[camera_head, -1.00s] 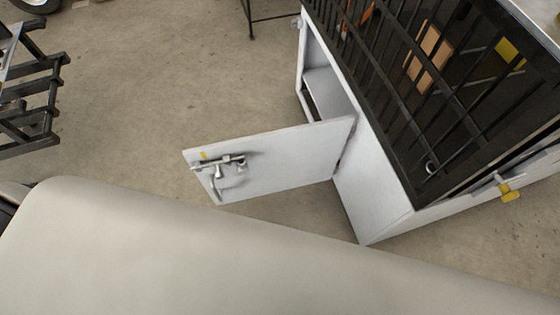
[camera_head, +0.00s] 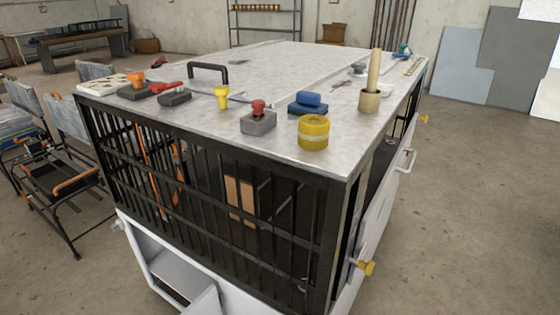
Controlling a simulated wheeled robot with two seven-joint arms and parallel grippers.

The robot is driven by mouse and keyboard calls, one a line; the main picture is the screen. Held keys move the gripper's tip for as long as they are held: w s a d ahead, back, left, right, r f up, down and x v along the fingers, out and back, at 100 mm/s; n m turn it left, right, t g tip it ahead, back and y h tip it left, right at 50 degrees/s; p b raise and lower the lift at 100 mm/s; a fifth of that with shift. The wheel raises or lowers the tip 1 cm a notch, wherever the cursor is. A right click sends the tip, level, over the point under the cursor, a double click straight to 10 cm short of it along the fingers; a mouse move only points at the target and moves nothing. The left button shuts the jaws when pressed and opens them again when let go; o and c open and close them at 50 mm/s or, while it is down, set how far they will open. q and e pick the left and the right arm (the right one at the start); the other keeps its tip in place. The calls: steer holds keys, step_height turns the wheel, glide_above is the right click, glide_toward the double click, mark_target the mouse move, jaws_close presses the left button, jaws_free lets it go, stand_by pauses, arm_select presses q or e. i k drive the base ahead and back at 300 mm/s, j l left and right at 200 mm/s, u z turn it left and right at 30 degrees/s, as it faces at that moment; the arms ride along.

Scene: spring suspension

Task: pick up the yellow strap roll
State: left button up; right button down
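The yellow strap roll (camera_head: 313,132) stands near the front right corner of the grey metal table top (camera_head: 290,75). It is a short yellow cylinder with a pale band around its side. Neither of my grippers is in view.
Near the roll are a grey block with a red knob (camera_head: 258,118), a blue block (camera_head: 308,102) and a pot with an upright wooden stick (camera_head: 370,95). A yellow piece (camera_head: 222,97), red-topped block (camera_head: 173,94) and black handle (camera_head: 208,70) stand farther left. Black bars (camera_head: 220,190) enclose the front below.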

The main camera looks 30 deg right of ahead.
mark_target(313, 131)
steer(key=l, duration=1.65)
steer(key=k, duration=0.05)
